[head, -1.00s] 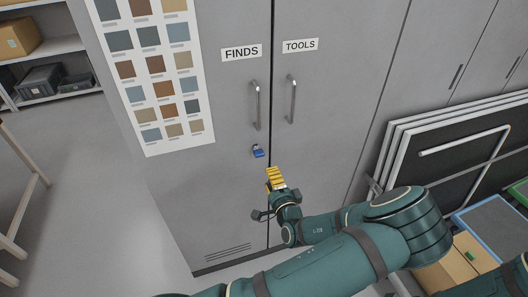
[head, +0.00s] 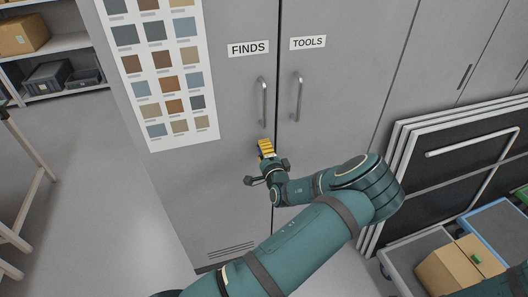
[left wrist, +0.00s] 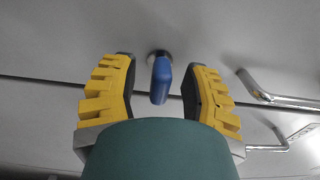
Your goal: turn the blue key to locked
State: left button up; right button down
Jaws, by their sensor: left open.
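The blue key (left wrist: 161,80) sits in a round metal lock on the grey cabinet door labelled FINDS (head: 248,48), below that door's handle. In the left wrist view, it stands between my left gripper's two yellow fingers, with a gap on each side. My left gripper (head: 266,144) is open at the lock, its fingers towards the door. In the head view, the gripper hides most or all of the key. I cannot tell the lock's position marking. My right gripper is not in view.
The FINDS handle (head: 262,102) is just above my left gripper, and the TOOLS handle (head: 297,97) is to its right. A colour chart (head: 166,75) hangs on the left. Framed panels (head: 455,165) lean at right, with a cardboard box (head: 458,268) below.

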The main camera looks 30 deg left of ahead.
pick_arm(q)
grip_shut()
jog(key=shift+n, duration=0.4)
jog(key=shift+b, duration=0.4)
jog(key=n+b, duration=0.2)
jog(key=n, duration=0.2)
jog(key=shift+n, duration=0.3)
jog(key=n+b, duration=0.3)
jog(key=n, duration=0.3)
jog(key=n+b, duration=0.1)
jog(key=n, duration=0.2)
jog(key=shift+r+n, duration=0.1)
jog(key=shift+n, duration=1.8)
